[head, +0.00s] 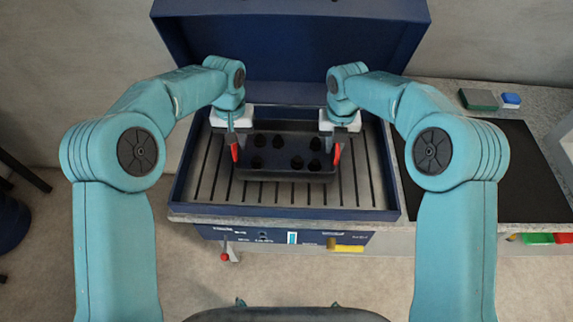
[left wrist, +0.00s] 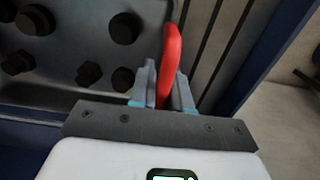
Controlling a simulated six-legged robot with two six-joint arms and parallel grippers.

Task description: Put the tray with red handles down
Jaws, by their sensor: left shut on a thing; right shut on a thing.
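The dark tray (head: 285,176) with red handles is inside the blue open-lidded box, over its slatted floor. Several black knobbed parts (head: 297,163) stand in it. My left gripper (head: 235,146) is shut on the tray's left red handle (head: 235,153). In the left wrist view the gripper (left wrist: 163,92) has its fingers on both sides of the red handle (left wrist: 171,60), beside the tray (left wrist: 85,45). My right gripper (head: 337,146) is shut on the right red handle (head: 337,154). I cannot tell whether the tray touches the slats.
The blue box (head: 385,214) has low walls around the tray and a raised lid (head: 290,45) behind. Bare slats (head: 290,193) show around the tray. A bench with a black mat (head: 490,165), a green-grey block (head: 478,99) and a blue block (head: 511,100) is to the right.

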